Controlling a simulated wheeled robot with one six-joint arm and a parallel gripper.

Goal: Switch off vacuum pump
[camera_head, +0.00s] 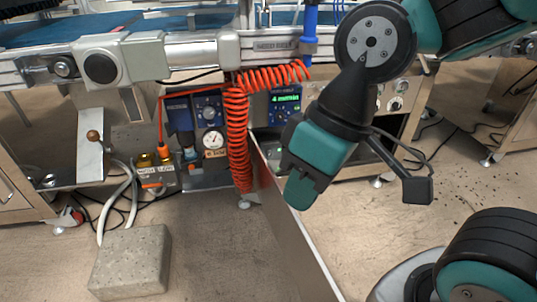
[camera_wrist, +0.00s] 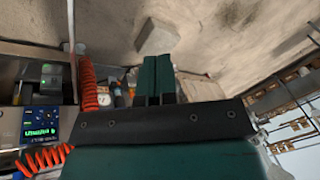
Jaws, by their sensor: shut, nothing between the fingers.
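A dark blue control unit (camera_head: 208,110) with a knob and a round white gauge (camera_head: 213,140) stands under the conveyor in the head view. I cannot tell for sure whether it belongs to the vacuum pump, and no labelled pump switch is readable. A display panel (camera_head: 285,103) with green text is to its right; it also shows in the wrist view (camera_wrist: 40,125). In the wrist view, a grey box with a green light (camera_wrist: 51,75) is above the display. My gripper (camera_head: 300,196) is shut and empty, pointing down, right of the control unit; its green fingers are together in the wrist view (camera_wrist: 160,75).
Orange coiled hose (camera_head: 238,130) hangs between the control unit and the display. A concrete block (camera_head: 130,262) with grey hoses stands at left.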

